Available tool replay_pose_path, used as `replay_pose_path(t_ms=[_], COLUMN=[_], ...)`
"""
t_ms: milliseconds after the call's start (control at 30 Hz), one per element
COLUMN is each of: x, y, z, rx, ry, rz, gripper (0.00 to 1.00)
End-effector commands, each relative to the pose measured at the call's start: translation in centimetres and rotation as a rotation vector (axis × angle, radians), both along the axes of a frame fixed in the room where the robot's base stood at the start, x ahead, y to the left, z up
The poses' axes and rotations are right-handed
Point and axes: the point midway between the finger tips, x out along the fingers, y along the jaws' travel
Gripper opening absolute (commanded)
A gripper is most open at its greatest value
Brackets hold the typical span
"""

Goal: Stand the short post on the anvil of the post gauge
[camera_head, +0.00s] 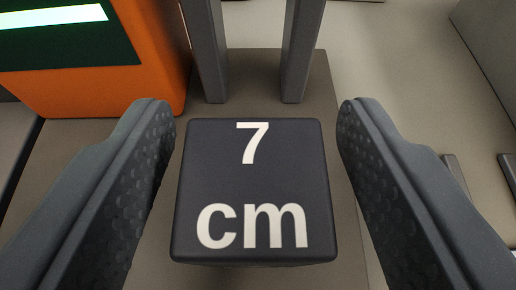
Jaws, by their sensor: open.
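A dark block with a square top marked "7 cm" (252,185) fills the middle of the view, seen from above. It looks like the short post, but its height is hidden under its top. My gripper (255,112) is open, with one finger on each side of the block and a visible gap on both sides. Behind the block is what looks like the post gauge, with an orange housing (160,55) and two grey uprights (251,45). A brown-grey plate (250,85) lies beneath the block and uprights. I cannot tell whether the block touches the plate, and no separate anvil is distinguishable.
The orange housing has a dark green panel with a bright bar (52,16) at the upper left, close beyond my left finger. Pale floor or tabletop (400,70) lies open at the upper right. Dark narrow pieces (456,172) show at the right edge.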

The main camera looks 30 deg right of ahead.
Motion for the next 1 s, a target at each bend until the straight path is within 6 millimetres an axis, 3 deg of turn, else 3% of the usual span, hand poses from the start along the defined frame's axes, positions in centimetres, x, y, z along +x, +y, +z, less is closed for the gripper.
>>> replay_pose_path(t_ms=[600,1000], x=[-6.8,-8.4], y=[4.2,5.3], z=[3.3,4.2], rx=[-0.001,0.006], ry=[0.000,-0.003], rz=[0.000,-0.002], gripper=[0.53,0.53])
